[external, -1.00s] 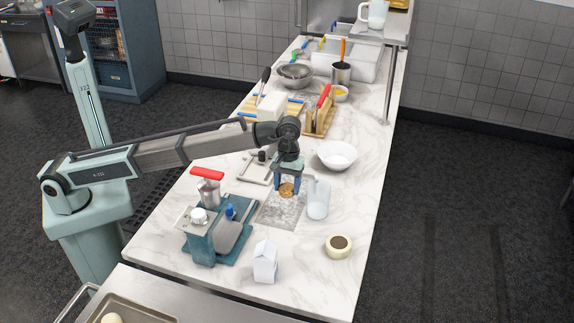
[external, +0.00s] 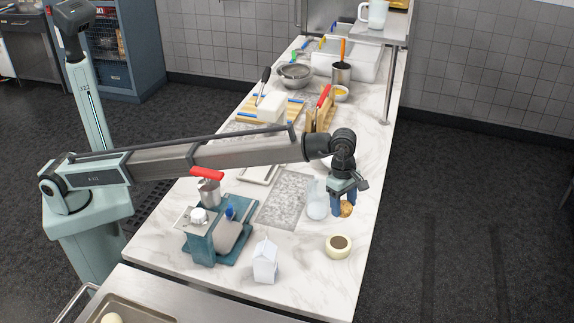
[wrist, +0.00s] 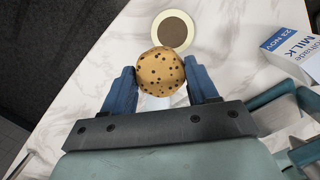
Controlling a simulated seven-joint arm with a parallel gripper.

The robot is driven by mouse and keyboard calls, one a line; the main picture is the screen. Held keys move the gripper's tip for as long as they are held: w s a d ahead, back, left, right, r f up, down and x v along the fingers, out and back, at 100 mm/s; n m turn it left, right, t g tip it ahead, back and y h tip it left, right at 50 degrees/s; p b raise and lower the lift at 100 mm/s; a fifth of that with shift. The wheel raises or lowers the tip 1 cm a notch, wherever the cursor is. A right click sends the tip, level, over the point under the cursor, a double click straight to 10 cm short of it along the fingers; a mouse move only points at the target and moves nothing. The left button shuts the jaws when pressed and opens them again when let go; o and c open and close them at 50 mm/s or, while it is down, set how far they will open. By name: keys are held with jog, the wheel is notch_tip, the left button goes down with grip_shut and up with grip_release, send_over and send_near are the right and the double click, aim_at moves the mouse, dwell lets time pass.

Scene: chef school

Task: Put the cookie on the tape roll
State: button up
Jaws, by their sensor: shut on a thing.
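My gripper (external: 343,207) is shut on the cookie (external: 347,209), a round golden disc with dark chips, and holds it above the counter. In the wrist view the cookie (wrist: 161,71) sits between the two blue fingers of my gripper (wrist: 162,88). The tape roll (external: 339,246) is cream with a brown centre and lies flat on the counter, in front of and below my gripper. In the wrist view the tape roll (wrist: 173,32) is just beyond the cookie, which comes close to its near edge in the picture.
A milk carton (external: 265,261) stands left of the tape roll; it also shows in the wrist view (wrist: 291,55). A clear cup (external: 316,201) stands just left of my gripper. A teal machine (external: 216,237) is further left. The counter (external: 310,277) around the tape roll is clear.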

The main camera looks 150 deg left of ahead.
aim_at(342, 236)
jog(key=shift+w+a+f, duration=0.15)
jog(key=shift+f, duration=4.8)
jog(key=shift+f, duration=0.1)
jog(key=o, duration=1.1)
jog(key=r, duration=0.4)
jog(key=s+r, duration=0.1)
jog(key=r, duration=0.7)
jog(key=shift+s+d+r, duration=0.1)
jog(key=shift+s+d, duration=0.1)
jog(key=shift+s, duration=0.05)
